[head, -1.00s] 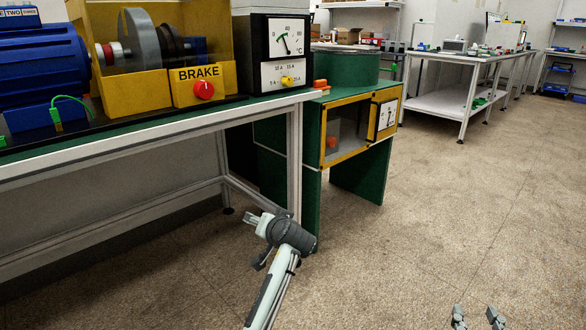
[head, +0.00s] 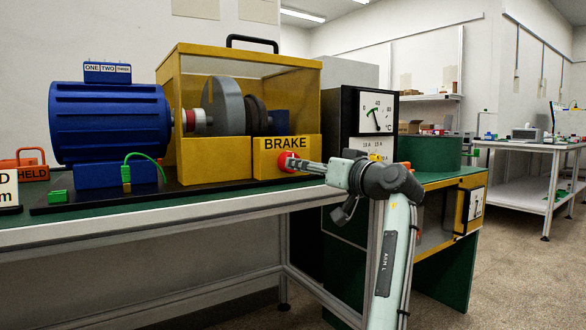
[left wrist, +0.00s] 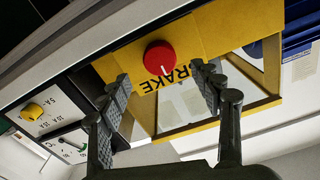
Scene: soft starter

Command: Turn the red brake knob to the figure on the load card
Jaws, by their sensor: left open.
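The red brake knob (head: 286,160) sits on the yellow BRAKE panel (head: 262,170), partly hidden behind my left gripper (head: 302,164) in the head view. In the left wrist view the round red knob (left wrist: 159,57) lies between and just beyond the open fingers of my left gripper (left wrist: 163,74), with a short white mark near its lower rim. The fingers look apart from the knob; contact cannot be told. A white card (head: 8,192), cut off at the left edge, shows only "D" and "m"; its figure is out of view. My right gripper is not in view.
A blue motor (head: 110,122) and a yellow guard around a grey disc (head: 228,105) stand on the bench (head: 190,207). A dial box (head: 375,112) with a yellow selector knob (left wrist: 32,112) is beside the panel. Floor at the right is clear.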

